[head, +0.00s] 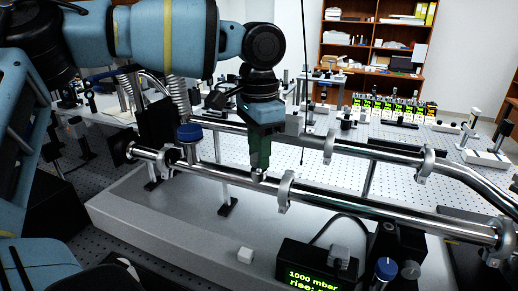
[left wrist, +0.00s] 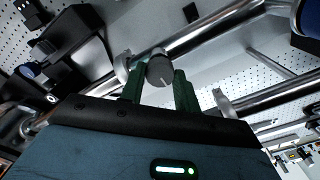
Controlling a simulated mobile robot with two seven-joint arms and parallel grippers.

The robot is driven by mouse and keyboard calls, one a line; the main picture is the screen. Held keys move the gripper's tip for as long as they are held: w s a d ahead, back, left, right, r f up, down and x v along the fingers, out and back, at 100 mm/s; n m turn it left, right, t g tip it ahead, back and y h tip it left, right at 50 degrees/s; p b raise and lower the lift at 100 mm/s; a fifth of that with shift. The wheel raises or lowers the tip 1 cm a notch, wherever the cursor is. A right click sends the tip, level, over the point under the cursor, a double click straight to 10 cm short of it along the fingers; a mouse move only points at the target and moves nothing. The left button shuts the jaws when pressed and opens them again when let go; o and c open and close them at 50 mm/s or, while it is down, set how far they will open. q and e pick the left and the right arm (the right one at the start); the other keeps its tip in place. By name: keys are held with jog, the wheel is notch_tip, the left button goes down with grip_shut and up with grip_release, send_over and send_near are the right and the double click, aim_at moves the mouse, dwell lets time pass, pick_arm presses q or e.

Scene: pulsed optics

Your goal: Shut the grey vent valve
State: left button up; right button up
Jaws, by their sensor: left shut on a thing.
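The vent valve shows as a round grey knob with a thin pale line on its face, on the steel pipe in the left wrist view (left wrist: 160,70). In the head view only a small metal part of it (head: 258,175) shows below the fingers. My left gripper (head: 259,160) points down at the front pipe. Its green fingers (left wrist: 158,88) are on either side of the knob and shut on it. The fingers hide most of the valve in the head view. My right gripper is in neither view.
Two steel pipes (head: 360,201) run across on clamps. A blue-capped valve (head: 190,132) stands left of the gripper. Optics stand on the perforated table behind.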

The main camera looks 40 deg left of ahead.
pick_arm(q)
jog(key=shift+m, duration=0.3)
jog(key=o, duration=1)
jog(key=shift+c, duration=0.2)
jog(key=shift+r, duration=3.95)
